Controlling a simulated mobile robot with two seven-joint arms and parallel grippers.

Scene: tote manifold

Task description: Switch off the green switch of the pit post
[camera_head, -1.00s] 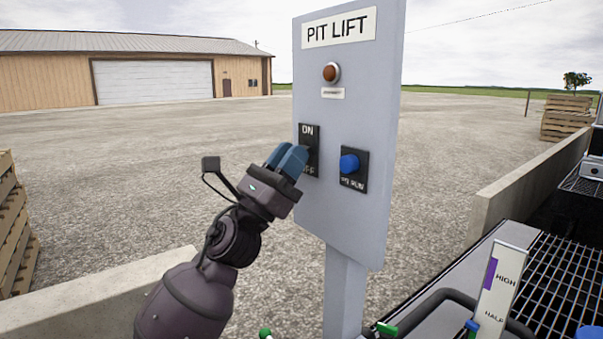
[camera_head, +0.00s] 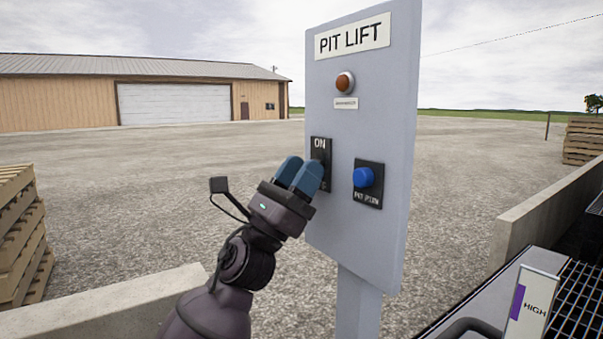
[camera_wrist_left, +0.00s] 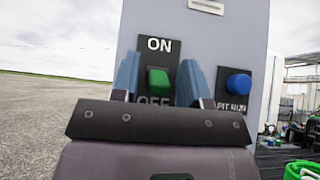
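The pit post is a grey panel (camera_head: 350,225) headed PIT LIFT. Its black ON/OFF plate (camera_head: 320,144) is on the left side, partly behind my left gripper. The green switch (camera_wrist_left: 158,81) shows in the left wrist view, just above the OFF label; I cannot tell which way it is tilted. My left gripper (camera_head: 306,168) is at the plate with its blue fingers apart. In the wrist view the left gripper (camera_wrist_left: 158,84) has one finger on each side of the switch, with small visible gaps. The head view hides the switch behind the fingers. My right gripper is out of view.
A blue PIT RUN button (camera_head: 363,177) sits right of the switch plate, and an orange-red lamp (camera_head: 345,82) is above. A low concrete wall (camera_head: 540,208) and a grating lie to the right. Stacked pallets (camera_head: 22,235) stand at the left. Open gravel lies behind the post.

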